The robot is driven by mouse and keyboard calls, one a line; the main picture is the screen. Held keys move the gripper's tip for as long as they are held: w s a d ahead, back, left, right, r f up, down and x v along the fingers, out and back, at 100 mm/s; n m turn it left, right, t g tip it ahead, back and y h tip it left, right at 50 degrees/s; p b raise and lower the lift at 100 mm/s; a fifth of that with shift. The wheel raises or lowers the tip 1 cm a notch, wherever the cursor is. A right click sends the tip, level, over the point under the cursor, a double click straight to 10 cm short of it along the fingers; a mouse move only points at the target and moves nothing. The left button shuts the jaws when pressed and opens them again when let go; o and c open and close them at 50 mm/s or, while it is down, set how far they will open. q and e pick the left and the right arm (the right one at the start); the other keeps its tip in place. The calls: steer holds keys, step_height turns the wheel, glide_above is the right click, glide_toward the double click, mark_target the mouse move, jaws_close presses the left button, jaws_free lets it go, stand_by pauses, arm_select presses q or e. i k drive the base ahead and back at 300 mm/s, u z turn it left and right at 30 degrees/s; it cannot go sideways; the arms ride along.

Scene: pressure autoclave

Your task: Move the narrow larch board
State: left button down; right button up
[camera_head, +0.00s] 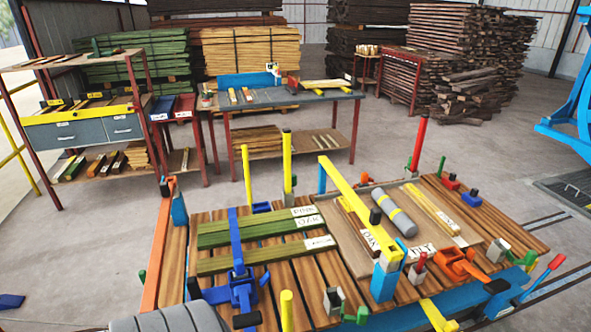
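I cannot tell which piece is the narrow larch board, as most labels are too small to read. Green boards (265,230) lie on the slatted wooden deck (310,275) under a blue clamp bar (236,240), with tags that seem to read PINE and OAK. Narrow pale boards (432,210) lie on a flat panel (345,240) at the right of the deck, near a grey roll (394,212) with a yellow band.
A yellow bar (348,192) crosses above the panel, and upright posts (247,178) stand along the deck. A workbench (290,98) with boards and a left shelf (80,132) with short labelled pieces stand behind. Open concrete floor (420,140) lies between.

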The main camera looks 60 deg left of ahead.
mark_target(272, 254)
steer(key=u, duration=0.35)
steer(key=i, duration=0.6)
steer(key=u, duration=0.65)
